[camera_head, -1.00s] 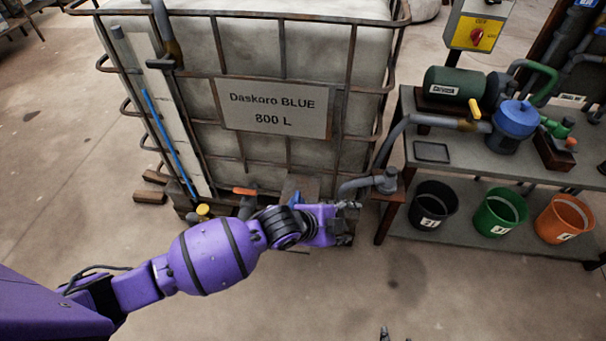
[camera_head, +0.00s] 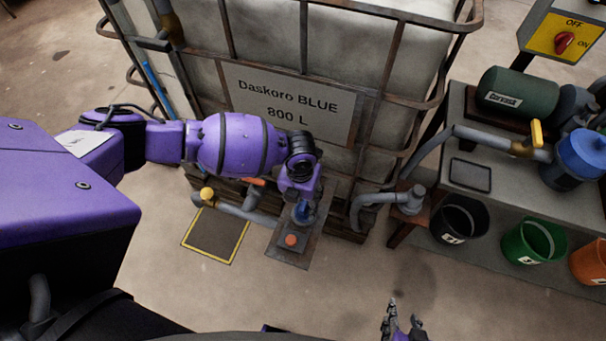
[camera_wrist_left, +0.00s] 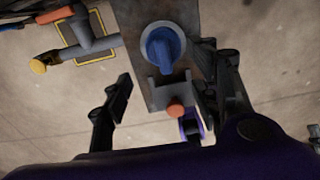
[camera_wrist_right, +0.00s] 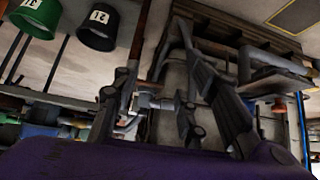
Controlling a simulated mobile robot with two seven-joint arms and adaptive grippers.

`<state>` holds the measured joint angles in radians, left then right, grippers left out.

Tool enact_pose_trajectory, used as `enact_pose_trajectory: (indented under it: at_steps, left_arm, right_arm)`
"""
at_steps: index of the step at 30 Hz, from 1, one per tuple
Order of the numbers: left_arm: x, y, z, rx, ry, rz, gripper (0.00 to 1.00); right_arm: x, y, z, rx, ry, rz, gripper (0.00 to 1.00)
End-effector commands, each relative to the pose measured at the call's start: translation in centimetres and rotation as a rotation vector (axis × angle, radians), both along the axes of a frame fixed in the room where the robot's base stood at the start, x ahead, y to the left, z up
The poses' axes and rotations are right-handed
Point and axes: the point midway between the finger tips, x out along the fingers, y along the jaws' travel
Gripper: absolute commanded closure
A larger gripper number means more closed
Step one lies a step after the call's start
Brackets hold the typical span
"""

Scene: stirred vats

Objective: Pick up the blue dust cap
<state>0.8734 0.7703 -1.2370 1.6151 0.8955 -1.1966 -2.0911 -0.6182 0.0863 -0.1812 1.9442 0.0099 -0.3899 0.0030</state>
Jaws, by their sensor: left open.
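The blue dust cap (camera_head: 303,211) sits on a grey plate (camera_head: 285,256) low in front of the big white tank. In the left wrist view the cap (camera_wrist_left: 163,46) is round with a raised grip bar across it. My left gripper (camera_head: 301,194) points down over the cap and partly hides it in the head view. In the left wrist view its fingers (camera_wrist_left: 166,88) are spread apart, one on each side of the cap's line, with nothing between them gripped. My right gripper (camera_head: 404,318) is empty and open at the bottom edge, away from the cap.
An orange-red knob (camera_head: 291,240) stands on the plate close to the cap. A grey elbow pipe (camera_head: 372,200) is to the right. The caged tank (camera_head: 290,105) rises behind.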

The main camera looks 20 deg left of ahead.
Motion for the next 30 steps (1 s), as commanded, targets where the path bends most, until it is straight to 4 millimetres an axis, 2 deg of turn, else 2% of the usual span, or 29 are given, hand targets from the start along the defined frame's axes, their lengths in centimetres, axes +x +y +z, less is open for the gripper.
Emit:
enact_pose_trajectory:
  at_steps: [2, 8, 12, 21, 30]
  left_arm:
    - [0.1, -0.1, -0.9, 0.000, -0.002, 0.001, 0.45]
    - [0.5, -0.2, -3.6, 0.000, -0.003, 0.003, 0.45]
    - [0.4, -0.2, -5.5, -0.001, -0.001, 0.004, 0.45]
    - [0.5, -0.2, -5.9, -0.002, -0.004, 0.002, 0.45]
    - [0.5, -0.2, -5.9, -0.002, -0.003, 0.003, 0.84]
  right_arm:
    - [-0.1, 0.0, -0.1, -0.001, 0.002, 0.001, 0.60]
    - [2.3, 0.2, 1.3, 0.002, -0.044, 0.009, 0.60]
    - [2.6, 0.3, 1.4, 0.003, -0.049, 0.011, 0.60]
    - [1.8, 0.2, 1.0, 0.001, -0.035, 0.009, 0.60]
    - [1.2, 0.1, 0.7, 0.001, -0.024, 0.006, 0.60]
